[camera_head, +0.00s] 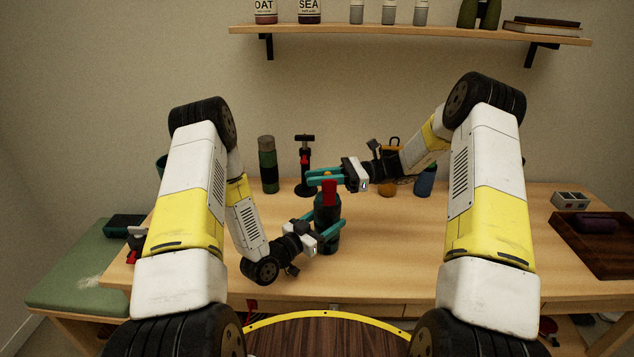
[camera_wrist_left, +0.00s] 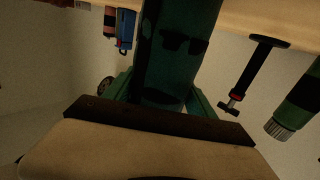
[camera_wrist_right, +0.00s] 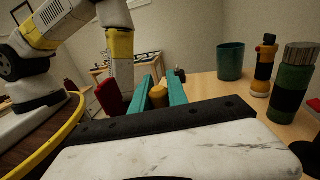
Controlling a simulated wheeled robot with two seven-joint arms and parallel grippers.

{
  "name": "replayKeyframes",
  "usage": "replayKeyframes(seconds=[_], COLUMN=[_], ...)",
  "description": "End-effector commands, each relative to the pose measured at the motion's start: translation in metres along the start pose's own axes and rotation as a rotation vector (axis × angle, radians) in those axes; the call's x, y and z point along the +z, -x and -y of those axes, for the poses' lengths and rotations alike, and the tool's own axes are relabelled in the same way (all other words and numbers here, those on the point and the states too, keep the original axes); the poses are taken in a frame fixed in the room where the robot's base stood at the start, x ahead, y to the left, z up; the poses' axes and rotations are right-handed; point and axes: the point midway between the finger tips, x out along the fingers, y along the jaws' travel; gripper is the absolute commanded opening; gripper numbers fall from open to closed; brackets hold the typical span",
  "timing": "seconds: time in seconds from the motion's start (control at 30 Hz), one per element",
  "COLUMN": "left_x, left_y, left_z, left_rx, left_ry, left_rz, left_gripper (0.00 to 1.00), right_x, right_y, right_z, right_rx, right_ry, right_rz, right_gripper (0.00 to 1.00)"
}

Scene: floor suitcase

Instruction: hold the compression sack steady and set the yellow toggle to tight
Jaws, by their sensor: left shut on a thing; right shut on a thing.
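The compression sack (camera_head: 328,238), a dark green cylinder with a red part (camera_head: 330,190) at its top, stands upright on the table. My left gripper (camera_head: 321,226) is shut on the sack's body, one teal finger on each side. The sack (camera_wrist_left: 178,45) also fills the middle of the left wrist view between the fingers. My right gripper (camera_head: 325,177) is above the sack, shut on the small yellow toggle (camera_wrist_right: 158,97), which shows between its teal fingers in the right wrist view. The fingers partly hide the toggle in the head view, and its setting cannot be read.
A green and black bottle (camera_head: 267,165) and a black and red pump (camera_head: 304,168) stand behind the sack to the left. A blue item (camera_head: 425,181) stands behind my right arm. A brown tray (camera_head: 590,262) lies at the right. The front table middle is free.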

Motion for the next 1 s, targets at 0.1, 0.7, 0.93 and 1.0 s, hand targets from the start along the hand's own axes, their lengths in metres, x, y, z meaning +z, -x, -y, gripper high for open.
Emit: replayKeyframes(seconds=[0.1,0.7,0.93,1.0], left_x=[0.001,0.003,0.003,0.003], left_y=[0.001,0.002,0.001,0.001], left_z=[0.000,0.000,0.000,0.000], left_rx=[0.000,-0.001,0.000,-0.001], left_ry=[0.001,0.001,0.001,0.001], left_rz=[0.004,0.008,0.008,0.008], left_gripper=[0.08,0.08,0.08,0.08], right_x=[0.025,0.038,0.037,0.037], right_y=[0.001,0.000,0.002,0.007], right_z=[0.002,0.001,0.001,0.001], right_rx=[-0.003,-0.002,-0.002,-0.002], right_ry=[0.009,0.005,0.004,0.003], right_rz=[0.001,0.003,0.002,0.002], right_gripper=[0.00,0.42,0.42,0.42])
